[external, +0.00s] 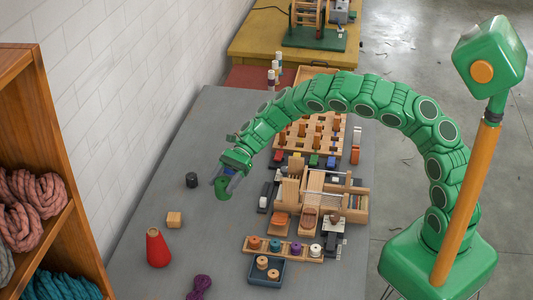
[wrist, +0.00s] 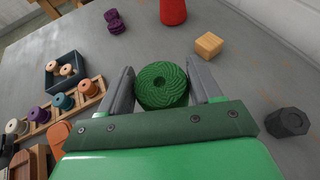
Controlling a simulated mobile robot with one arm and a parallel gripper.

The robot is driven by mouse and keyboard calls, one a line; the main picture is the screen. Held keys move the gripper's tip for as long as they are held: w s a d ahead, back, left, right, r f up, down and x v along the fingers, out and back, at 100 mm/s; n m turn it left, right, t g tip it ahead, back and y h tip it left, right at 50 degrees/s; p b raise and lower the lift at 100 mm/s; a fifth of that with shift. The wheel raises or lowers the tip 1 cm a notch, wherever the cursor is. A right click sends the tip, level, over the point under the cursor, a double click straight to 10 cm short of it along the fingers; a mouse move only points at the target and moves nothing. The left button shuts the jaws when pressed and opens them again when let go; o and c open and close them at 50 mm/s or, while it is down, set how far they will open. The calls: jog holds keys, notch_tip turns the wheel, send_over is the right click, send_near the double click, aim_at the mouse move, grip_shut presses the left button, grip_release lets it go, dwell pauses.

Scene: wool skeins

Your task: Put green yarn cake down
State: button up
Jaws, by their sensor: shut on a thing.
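The green yarn cake (wrist: 161,85) sits between the two grey fingers of my gripper (wrist: 163,92) in the wrist view. I cannot tell whether the cake touches the tabletop.
A black weight (external: 192,180), a wooden block (external: 174,219), a red cone (external: 157,248) and a purple skein (external: 200,288) stand nearby. To the right are a spool rack (external: 283,249), a blue tray (external: 266,271) and a small loom (external: 330,200). Bare tabletop surrounds the cake.

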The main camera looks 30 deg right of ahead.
jog(key=shift+w+a+f, duration=0.3)
jog(key=shift+w+f, duration=0.05)
jog(key=shift+f, duration=0.25)
jog(key=shift+w+a+f, duration=0.3)
jog(key=shift+w+f, duration=0.1)
jog(key=shift+f, duration=0.25)
jog(key=shift+w+a+f, duration=0.3)
jog(key=shift+w+f, duration=0.05)
jog(key=shift+f, duration=1.85)
jog(key=shift+w, duration=0.1)
jog(key=o, duration=1.1)
jog(key=shift+f, duration=0.1)
jog(key=shift+c, duration=0.2)
jog(key=shift+w+d+r, duration=0.1)
jog(key=shift+d+r, duration=0.1)
jog(key=v, duration=1.1)
jog(key=shift+d, duration=0.25)
jog(key=shift+w+r, duration=0.1)
